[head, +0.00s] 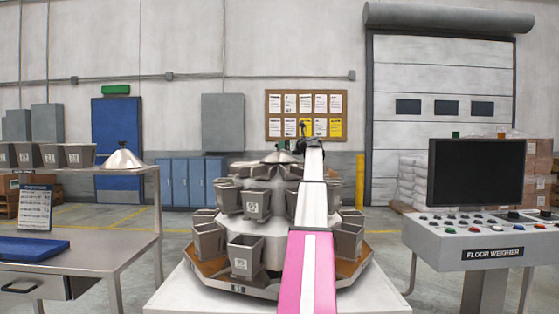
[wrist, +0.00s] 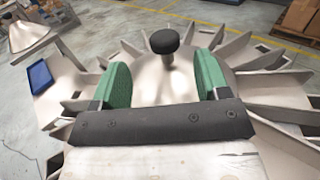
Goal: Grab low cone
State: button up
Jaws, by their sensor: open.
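A pale metal cone (wrist: 166,88) with a black knob (wrist: 164,41) on a short stem sits at the centre of the weigher's ring of radial pans. In the head view, only part of this low cone (head: 276,157) shows on top of the weigher, partly behind my arm. My gripper (wrist: 162,76) is open, with one green pad on each side of the cone's middle. The knob shows just beyond the pads, and nothing is held. In the head view my gripper (head: 291,146) is small at the weigher's top. Another cone (head: 122,158) with a dark knob stands on the left bench's shelf.
The weigher (head: 271,228) carries several grey buckets around it. Radial pan walls stand close around the gripper. The left bench (head: 120,238) holds more buckets and a blue tray (head: 32,247). A control console (head: 470,240) with a dark screen (head: 475,171) stands at right.

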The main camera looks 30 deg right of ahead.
jog(key=x, duration=0.6)
jog(key=shift+w+d, duration=0.25)
jog(key=shift+w, duration=0.25)
grip_shut()
